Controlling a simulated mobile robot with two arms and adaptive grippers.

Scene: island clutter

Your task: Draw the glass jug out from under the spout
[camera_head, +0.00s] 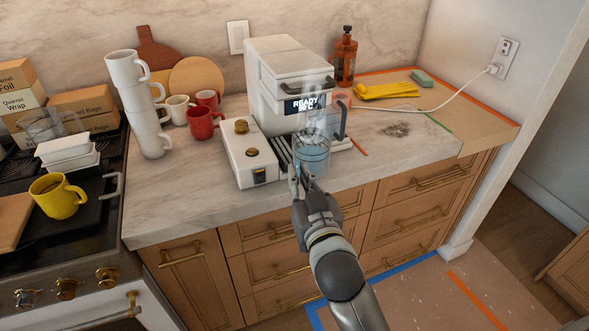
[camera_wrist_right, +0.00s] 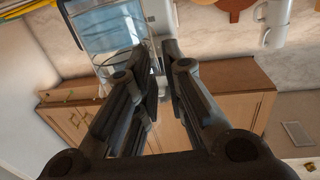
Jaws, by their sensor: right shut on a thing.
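The glass jug (camera_head: 312,158) stands upright at the front of the white coffee machine (camera_head: 285,75), below its display, with bluish clear walls. In the right wrist view the jug (camera_wrist_right: 108,32) fills the upper left, beside the fingertips. My right gripper (camera_head: 298,180) reaches in from the front and is shut on the jug at its near side. In the wrist view the fingers (camera_wrist_right: 158,58) stand close together; which part of the jug they hold is hard to tell. The spout is mostly hidden behind the jug's top and vapour. My left gripper is not in view.
A white grinder-like box (camera_head: 247,153) stands close left of the jug. Red mugs (camera_head: 201,123) and a tall stack of white cups (camera_head: 138,105) stand farther left. A white cord (camera_head: 440,104) crosses the counter at right. Bare counter (camera_head: 400,150) lies right of the machine.

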